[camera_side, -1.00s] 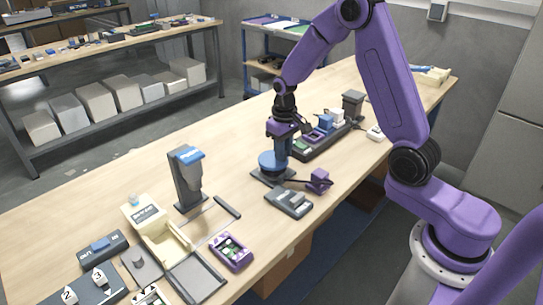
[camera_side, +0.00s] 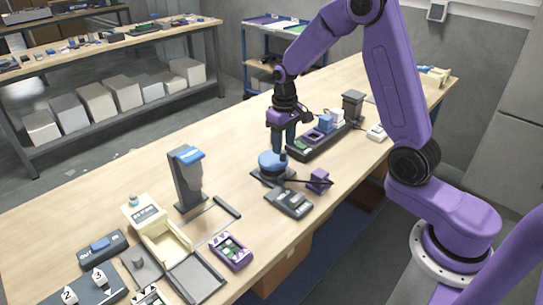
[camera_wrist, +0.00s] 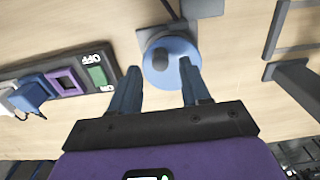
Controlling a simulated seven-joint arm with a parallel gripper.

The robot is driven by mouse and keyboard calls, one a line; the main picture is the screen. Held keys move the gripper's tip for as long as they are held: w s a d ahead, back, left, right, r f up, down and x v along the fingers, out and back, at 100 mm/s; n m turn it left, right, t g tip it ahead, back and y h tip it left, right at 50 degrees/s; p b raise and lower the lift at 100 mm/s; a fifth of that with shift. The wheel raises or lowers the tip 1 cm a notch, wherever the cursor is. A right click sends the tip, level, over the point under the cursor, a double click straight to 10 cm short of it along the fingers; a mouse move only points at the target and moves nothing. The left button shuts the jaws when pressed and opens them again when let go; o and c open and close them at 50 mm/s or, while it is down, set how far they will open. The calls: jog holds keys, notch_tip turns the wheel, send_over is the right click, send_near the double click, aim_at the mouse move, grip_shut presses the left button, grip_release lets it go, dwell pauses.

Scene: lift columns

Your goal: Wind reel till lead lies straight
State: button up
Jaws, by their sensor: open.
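The reel is a blue disc (camera_side: 272,162) on a dark square base, near the middle of the bench. In the wrist view its disc (camera_wrist: 172,66) shows a dark upright knob (camera_wrist: 160,59) off its centre. A dark lead (camera_side: 300,182) runs from the reel to a purple block (camera_side: 319,180); it looks nearly straight in the side view, but a slight bend is hard to rule out. My gripper (camera_side: 283,150) points down above the reel. In the wrist view my gripper (camera_wrist: 162,80) is open and empty, with the knob showing between its fingers.
A dark panel (camera_side: 318,138) with switches and coloured blocks stands just behind the reel. A grey device (camera_side: 289,201) lies in front of it. A dark stand with a blue top (camera_side: 187,178) is to the left. Bare bench lies behind, to the left.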

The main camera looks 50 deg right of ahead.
jog(key=shift+r, duration=1.5)
jog(key=shift+a, duration=0.15)
jog(key=s+a+r+n, duration=0.2)
jog(key=s+a+n, duration=0.25)
jog(key=s, duration=0.55)
jog(key=s+a+r+n, duration=0.35)
jog(key=s+a, duration=0.25)
jog(key=s, duration=0.4)
jog(key=s+d+n, duration=0.2)
jog(key=s+n, duration=0.2)
jog(key=s, duration=0.7)
jog(key=shift+s+f+n, duration=0.25)
jog(key=shift+n, duration=0.05)
